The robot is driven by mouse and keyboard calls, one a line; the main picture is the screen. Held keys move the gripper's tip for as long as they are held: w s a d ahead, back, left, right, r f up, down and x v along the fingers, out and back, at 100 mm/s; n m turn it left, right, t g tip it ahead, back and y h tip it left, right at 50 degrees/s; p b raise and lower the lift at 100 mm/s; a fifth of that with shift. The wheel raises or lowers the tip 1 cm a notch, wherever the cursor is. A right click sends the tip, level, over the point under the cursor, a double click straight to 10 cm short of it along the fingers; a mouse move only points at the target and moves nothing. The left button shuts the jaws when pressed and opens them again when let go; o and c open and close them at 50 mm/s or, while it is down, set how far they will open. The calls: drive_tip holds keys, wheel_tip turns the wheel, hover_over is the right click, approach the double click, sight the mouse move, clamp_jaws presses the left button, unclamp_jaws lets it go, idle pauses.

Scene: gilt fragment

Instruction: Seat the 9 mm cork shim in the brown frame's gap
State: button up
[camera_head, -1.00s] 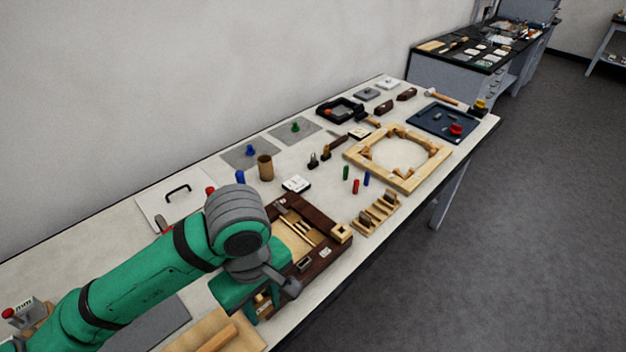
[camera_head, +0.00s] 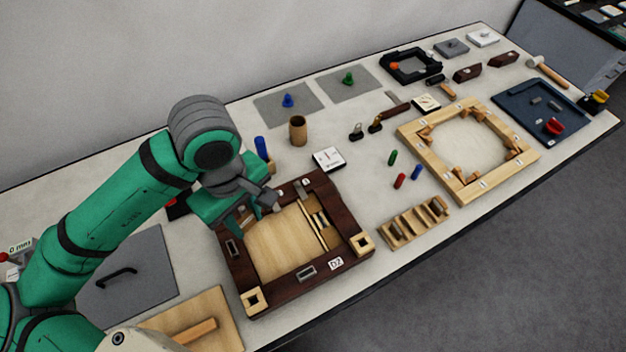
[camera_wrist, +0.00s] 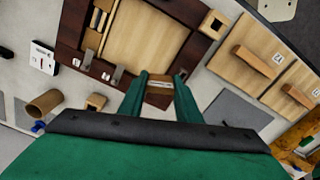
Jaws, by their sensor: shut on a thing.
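The dark brown frame (camera_head: 342,205) lies flat on the bench, with a pale wood panel (camera_head: 280,245) and narrow slats (camera_head: 318,220) inside it. It also shows in the wrist view (camera_wrist: 72,22). My gripper (camera_head: 250,216) is over the frame's far left corner area in the head view. In the wrist view my gripper (camera_wrist: 160,96) is shut on a small tan-brown piece, which looks like the cork shim (camera_wrist: 160,84). The piece shows between the fingertips by the frame's edge. I cannot tell its height above the frame or which gap faces it.
A white labelled box (camera_head: 328,159), a brown cup (camera_head: 298,130) and a blue cylinder (camera_head: 261,147) stand beyond the frame. A slotted wooden rack (camera_head: 415,222) and a pale octagonal frame (camera_head: 467,190) lie to the right.

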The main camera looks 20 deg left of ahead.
drive_tip(key=w+d+f+m, duration=0.2)
drive_tip(key=w+d+m, duration=0.9)
drive_tip(key=m, duration=1.1)
drive_tip(key=shift+w+d+f, duration=0.15)
drive_tip(key=shift+w+f, duration=0.15)
drive_tip(key=shift+w, duration=0.05)
drive_tip(key=shift+f, duration=0.1)
drive_tip(key=shift+f, duration=2.8)
drive_tip(key=shift+f, duration=0.85)
drive_tip(key=o, duration=1.2)
drive_tip(key=shift+r, duration=0.1)
